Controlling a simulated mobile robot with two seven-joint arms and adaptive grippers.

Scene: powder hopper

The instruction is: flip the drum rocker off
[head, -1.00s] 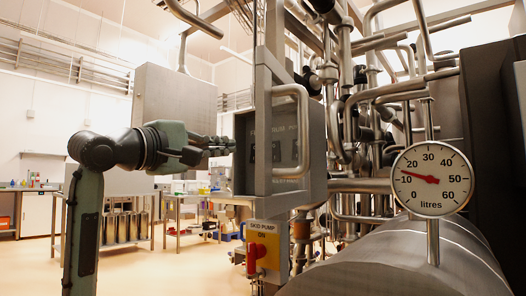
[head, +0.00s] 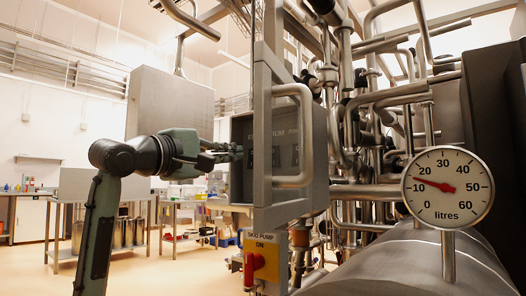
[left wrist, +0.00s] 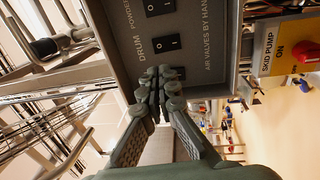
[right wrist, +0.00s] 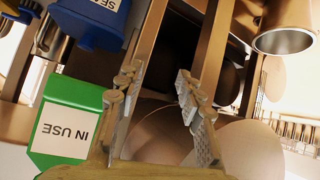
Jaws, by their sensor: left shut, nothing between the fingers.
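The grey switch panel (head: 236,187) hangs on the open-framed cabinet in the middle of the head view. In the left wrist view the drum rocker (left wrist: 167,42) is a black switch marked O and I, beside the word DRUM. The powder rocker (left wrist: 160,7) is above it, and a third rocker (left wrist: 179,72) is partly hidden behind my fingertips. My left gripper (head: 238,153) is shut and empty, its tips at the panel near the third rocker; I cannot tell whether they touch. It also shows in the left wrist view (left wrist: 158,82). My right gripper (right wrist: 158,82) is open and empty.
A bent handle (head: 305,135) stands out in front of the panel. Below is a yellow SKID PUMP box (head: 264,249) with a red knob. A litres gauge (head: 447,187) and dense pipework fill the right. A green IN USE box (right wrist: 66,125) is near my right gripper.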

